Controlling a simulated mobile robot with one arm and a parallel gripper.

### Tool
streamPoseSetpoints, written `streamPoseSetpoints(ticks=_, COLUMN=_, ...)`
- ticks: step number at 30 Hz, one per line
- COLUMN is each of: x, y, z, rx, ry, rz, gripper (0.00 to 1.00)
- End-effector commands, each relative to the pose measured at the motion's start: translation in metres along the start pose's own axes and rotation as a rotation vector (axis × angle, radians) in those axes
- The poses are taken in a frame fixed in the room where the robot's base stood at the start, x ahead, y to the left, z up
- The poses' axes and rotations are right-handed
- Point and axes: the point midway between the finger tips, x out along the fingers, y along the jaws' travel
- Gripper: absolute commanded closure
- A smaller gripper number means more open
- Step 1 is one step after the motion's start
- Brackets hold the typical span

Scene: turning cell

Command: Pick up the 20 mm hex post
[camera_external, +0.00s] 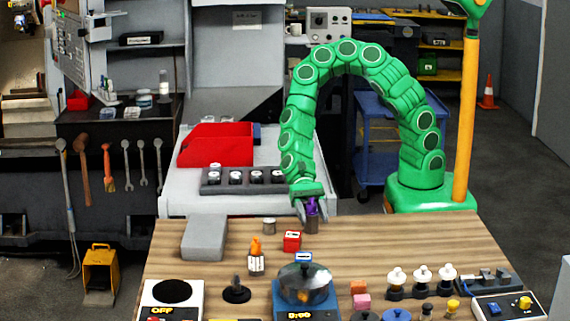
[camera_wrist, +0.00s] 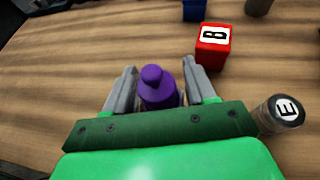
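My gripper (camera_external: 311,213) hangs low over the near table, pointing down. A purple piece (camera_external: 311,206) with a small rounded knob stands between its two fingers, with a dark grey-brown body (camera_external: 312,226) below it. In the wrist view the purple piece (camera_wrist: 158,90) sits between the grey fingers of my gripper (camera_wrist: 160,75), which look apart with narrow gaps beside it. No label marks it as the 20 mm hex post, and its lower part is hidden in the wrist view. I cannot tell whether the fingers touch it.
A red block labelled B (camera_wrist: 212,47) and a silver cylinder labelled E (camera_wrist: 281,113) stand close by. A grey block (camera_external: 204,238), a pot (camera_external: 304,284) and several small items occupy the wooden table (camera_external: 400,235). A red bin (camera_external: 215,146) stands behind.

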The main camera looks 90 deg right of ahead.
Motion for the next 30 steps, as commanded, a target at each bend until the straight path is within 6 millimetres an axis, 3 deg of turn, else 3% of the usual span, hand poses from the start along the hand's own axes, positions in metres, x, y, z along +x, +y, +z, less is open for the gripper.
streamPoseSetpoints(ticks=1, x=0.0, y=0.0, z=0.0, rx=0.0, ry=0.0, rz=0.0, gripper=0.53)
streamPoseSetpoints(ticks=10, x=0.0, y=0.0, z=0.0, rx=0.0, ry=0.0, rz=0.0, gripper=0.99)
streamPoseSetpoints(ticks=23, x=-0.001, y=0.0, z=0.003, rx=0.0, ry=-0.001, rz=0.0, gripper=1.0)
streamPoseSetpoints(ticks=30, x=-0.009, y=0.0, z=0.022, rx=-0.003, ry=-0.001, rz=0.001, gripper=1.0)
